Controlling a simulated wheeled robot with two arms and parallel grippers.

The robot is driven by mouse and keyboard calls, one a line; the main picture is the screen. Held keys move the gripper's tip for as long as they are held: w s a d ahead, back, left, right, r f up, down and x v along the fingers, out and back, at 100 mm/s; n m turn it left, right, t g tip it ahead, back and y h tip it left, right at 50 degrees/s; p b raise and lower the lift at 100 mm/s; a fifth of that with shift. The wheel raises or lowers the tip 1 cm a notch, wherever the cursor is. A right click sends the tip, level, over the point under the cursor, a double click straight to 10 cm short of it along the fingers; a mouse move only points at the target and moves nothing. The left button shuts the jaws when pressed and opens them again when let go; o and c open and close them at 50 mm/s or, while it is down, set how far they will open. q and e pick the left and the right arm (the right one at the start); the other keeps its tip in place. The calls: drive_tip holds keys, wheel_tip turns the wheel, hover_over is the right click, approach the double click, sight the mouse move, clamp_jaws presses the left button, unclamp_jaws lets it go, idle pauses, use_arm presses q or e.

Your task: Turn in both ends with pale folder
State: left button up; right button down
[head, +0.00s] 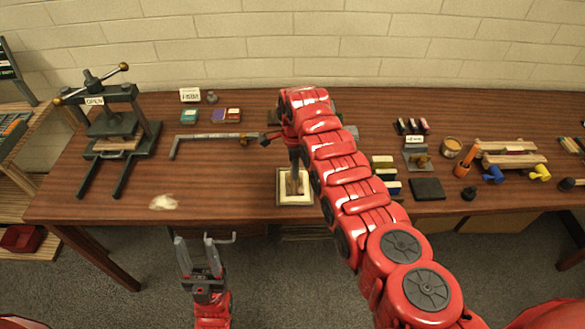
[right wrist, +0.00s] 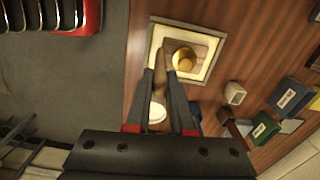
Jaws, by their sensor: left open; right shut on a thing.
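My right gripper (head: 294,168) is above the pale-framed square tray (head: 281,198) at the table's front middle. In the right wrist view its fingers (right wrist: 160,74) are shut on a tan tool with a whitish rounded end (right wrist: 157,112), possibly the pale folder; I cannot tell for sure. The tool's far end reaches over the tray (right wrist: 215,45). A brown block and a round yellowish piece (right wrist: 184,58) show inside the tray; whether the tool touches them is unclear. My left gripper (head: 196,241) is open and empty, in front of the table's edge.
A dark press (head: 112,125) stands at the left. A whitish scrap (head: 163,202) lies near the front left edge. A metal bar (head: 205,136) lies behind it. Small blocks, a black pad (head: 427,188), an orange-handled tool (head: 467,158) and other tools crowd the right.

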drive_tip(key=shift+d, duration=0.15)
drive_tip(key=shift+f, duration=0.1)
idle(0.3)
drive_tip(key=shift+d, duration=0.15)
drive_tip(key=shift+d, duration=0.75)
idle(0.3)
idle(0.3)
